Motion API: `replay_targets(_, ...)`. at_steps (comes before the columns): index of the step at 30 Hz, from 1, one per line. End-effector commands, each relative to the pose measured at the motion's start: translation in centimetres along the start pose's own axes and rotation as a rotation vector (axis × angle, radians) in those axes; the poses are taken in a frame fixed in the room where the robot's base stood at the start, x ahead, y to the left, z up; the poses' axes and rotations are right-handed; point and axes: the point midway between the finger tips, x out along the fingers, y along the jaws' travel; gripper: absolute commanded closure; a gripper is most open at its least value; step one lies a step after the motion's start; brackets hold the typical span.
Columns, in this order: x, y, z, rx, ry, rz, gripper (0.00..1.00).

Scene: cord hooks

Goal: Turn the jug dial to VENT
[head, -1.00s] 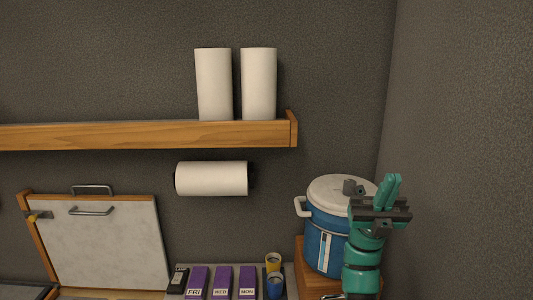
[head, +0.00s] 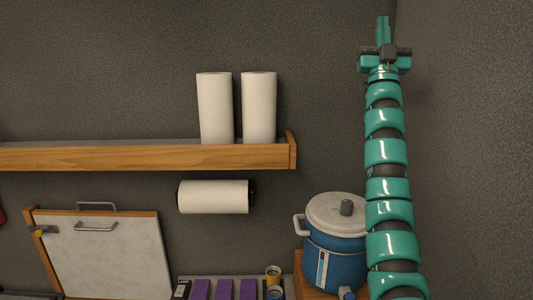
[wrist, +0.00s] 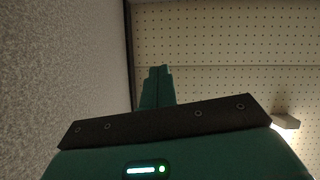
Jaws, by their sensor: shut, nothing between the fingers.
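The blue jug (head: 335,262) with a white lid stands on a wooden block at the lower right of the head view. The jug's right side is hidden behind my arm. My gripper (head: 383,28) is raised high above the jug, pointing up, shut and empty. In the wrist view its closed fingers (wrist: 157,85) point at a ceiling-like dotted panel and touch nothing.
A wooden shelf (head: 150,158) with two paper rolls (head: 215,108) is left of my arm. A mounted roll (head: 214,197) hangs below it. Purple boxes (head: 225,290) and cups (head: 273,275) stand left of the jug. A bare wall (head: 470,150) is close on the right.

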Motion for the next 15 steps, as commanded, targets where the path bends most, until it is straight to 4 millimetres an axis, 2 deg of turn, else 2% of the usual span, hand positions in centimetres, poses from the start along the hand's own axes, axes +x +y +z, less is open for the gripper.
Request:
replay_targets(1, 1.6, 0.1, 0.6, -0.003, -0.065, -0.002, 1.0)
replay_targets(6, 3.9, 0.1, 4.5, -0.01, -0.312, -0.011, 1.0)
replay_targets(11, 3.8, 0.0, 8.7, -0.016, -0.557, -0.024, 1.0)
replay_targets(15, 1.9, -0.1, 12.4, -0.02, -0.781, -0.038, 1.0)
